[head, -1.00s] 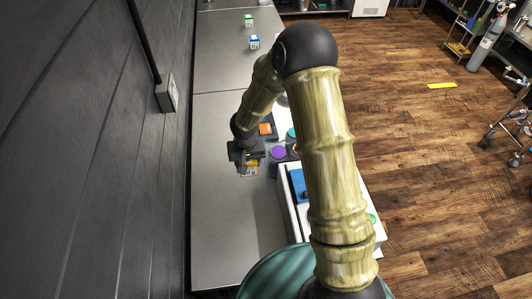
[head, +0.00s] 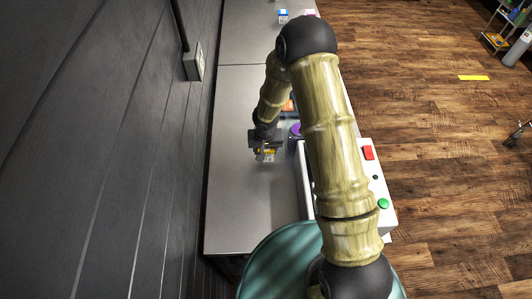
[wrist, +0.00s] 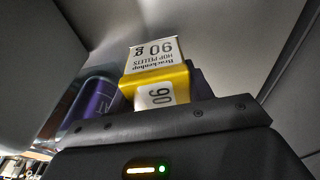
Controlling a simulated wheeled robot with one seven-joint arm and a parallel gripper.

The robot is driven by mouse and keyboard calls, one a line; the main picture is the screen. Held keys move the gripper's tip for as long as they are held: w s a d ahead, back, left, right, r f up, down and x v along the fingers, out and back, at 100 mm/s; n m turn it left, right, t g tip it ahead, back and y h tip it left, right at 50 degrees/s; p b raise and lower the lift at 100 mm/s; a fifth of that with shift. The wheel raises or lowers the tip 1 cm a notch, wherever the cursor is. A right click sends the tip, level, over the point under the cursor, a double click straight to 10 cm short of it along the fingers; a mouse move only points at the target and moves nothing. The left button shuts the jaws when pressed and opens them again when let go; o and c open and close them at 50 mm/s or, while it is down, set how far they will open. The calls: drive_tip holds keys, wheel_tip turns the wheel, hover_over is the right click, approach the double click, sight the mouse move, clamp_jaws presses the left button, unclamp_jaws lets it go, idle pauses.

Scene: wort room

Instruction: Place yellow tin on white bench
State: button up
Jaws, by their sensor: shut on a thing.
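A yellow tin (head: 266,155) with a white label is held in my gripper (head: 264,147) over the pale grey bench top (head: 232,205). In the wrist view the tin (wrist: 183,78) reads hop pellets, 90 g, and its lower part is hidden behind the jaw edge (wrist: 165,122). My gripper is shut on it. The tin appears raised above the bench, though the head view does not show the gap clearly. No clearly white bench shows; this pale bench runs along the dark wall.
A purple-topped container (head: 295,130) stands right of my gripper, with an orange item (head: 288,105) behind it. A white machine (head: 372,178) with a red switch and green button stands at the right, partly behind my arm. The bench's near left is clear.

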drive_tip(key=shift+w+f, duration=0.15)
drive_tip(key=shift+f, duration=1.7)
drive_tip(key=shift+f, duration=0.15)
drive_tip(key=o, duration=1.1)
drive_tip(key=shift+s+r, duration=0.2)
drive_tip(key=r, duration=0.4)
drive_tip(key=s+r, duration=0.1)
drive_tip(key=r, duration=0.7)
drive_tip(key=shift+s+b, duration=0.3)
drive_tip(key=shift+b, duration=0.05)
